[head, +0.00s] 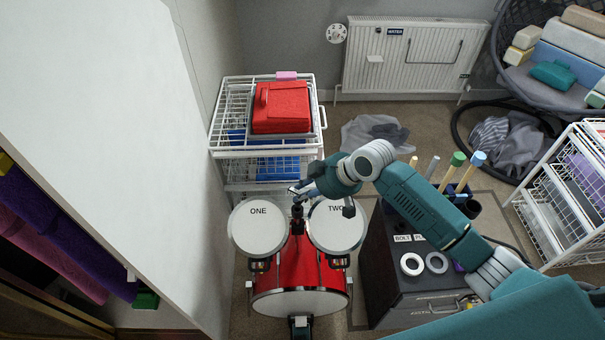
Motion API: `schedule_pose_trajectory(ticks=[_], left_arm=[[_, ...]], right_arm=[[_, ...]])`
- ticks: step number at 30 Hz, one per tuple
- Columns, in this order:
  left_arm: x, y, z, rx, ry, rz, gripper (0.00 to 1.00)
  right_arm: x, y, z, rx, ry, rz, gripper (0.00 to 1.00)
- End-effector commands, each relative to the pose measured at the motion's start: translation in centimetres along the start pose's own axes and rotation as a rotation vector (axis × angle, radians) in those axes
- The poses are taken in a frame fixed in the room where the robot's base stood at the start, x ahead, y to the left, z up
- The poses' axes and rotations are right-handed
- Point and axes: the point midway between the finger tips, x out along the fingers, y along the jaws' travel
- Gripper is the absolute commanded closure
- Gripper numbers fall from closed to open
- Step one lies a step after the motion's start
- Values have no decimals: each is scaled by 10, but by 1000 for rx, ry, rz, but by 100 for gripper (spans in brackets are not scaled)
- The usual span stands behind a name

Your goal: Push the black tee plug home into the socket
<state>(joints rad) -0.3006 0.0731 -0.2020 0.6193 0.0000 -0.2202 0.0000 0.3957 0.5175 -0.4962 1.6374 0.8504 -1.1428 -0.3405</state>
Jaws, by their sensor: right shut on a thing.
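My right gripper (297,193) reaches in from the right and is shut on the black tee plug (297,211). The plug stands between two white drum heads, marked ONE (258,228) and TWO (335,232), above the red drum (300,270). The gripper hides the top of the plug. The socket is not clearly visible, and I cannot tell how deep the plug sits. My left gripper is not in view.
A white wire rack (217,140) with a red case (281,107) stands behind the drums. A large white panel (110,130) fills the left.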

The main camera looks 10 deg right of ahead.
Motion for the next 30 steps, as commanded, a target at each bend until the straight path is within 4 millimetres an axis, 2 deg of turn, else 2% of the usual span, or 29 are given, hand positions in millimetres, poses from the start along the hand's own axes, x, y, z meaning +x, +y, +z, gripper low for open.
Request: schedule_pose_trajectory(ticks=[1,3,9,20,26,30], left_arm=[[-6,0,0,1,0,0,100],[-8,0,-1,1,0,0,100],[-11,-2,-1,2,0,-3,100],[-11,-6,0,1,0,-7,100],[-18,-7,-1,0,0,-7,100],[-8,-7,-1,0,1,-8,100]], right_arm=[[-1,8,-9,-12,1,-10,100],[0,16,-15,-29,2,-22,100],[3,26,-23,-48,4,-37,100],[3,26,-22,-49,3,-38,100],[0,26,-22,-52,5,-29,100],[11,26,-14,-52,6,-28,100]])
